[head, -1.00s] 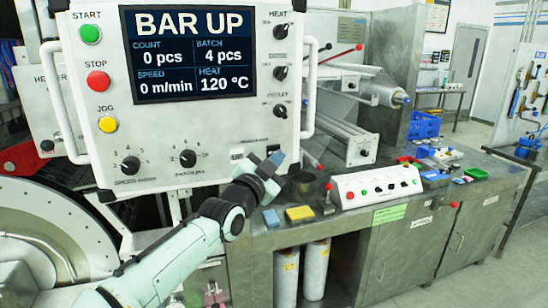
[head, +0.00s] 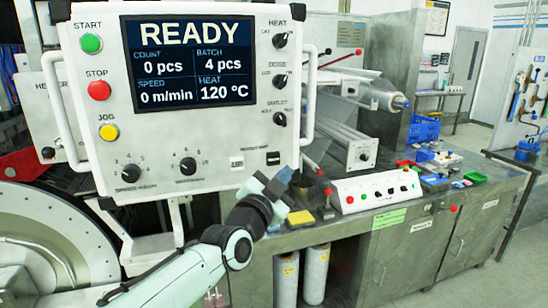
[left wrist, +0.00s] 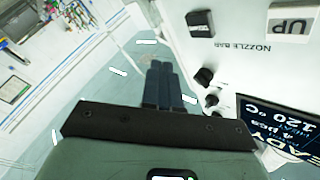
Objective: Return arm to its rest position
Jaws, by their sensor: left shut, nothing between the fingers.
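My left gripper (head: 284,177) is just below the lower right corner of the white control panel (head: 215,130), clear of its switches. In the left wrist view its dark fingers (left wrist: 162,84) are together and hold nothing. The panel's screen (head: 190,60) reads READY, 0 pcs, batch 4 pcs, 0 m/min and 120 °C. Near the panel's lower right edge are a dark rocker switch (head: 273,158) and a light one (head: 237,163). In the left wrist view a label NOZZLE BAR is beside a dark switch (left wrist: 200,24) and a light UP switch (left wrist: 291,25). My right gripper is not in view.
A steel bench (head: 400,225) extends right, bearing a yellow sponge (head: 300,218), a dark cup (head: 302,193) and a white button box (head: 375,190). A large drum (head: 50,245) is at left. Floor is open at far right.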

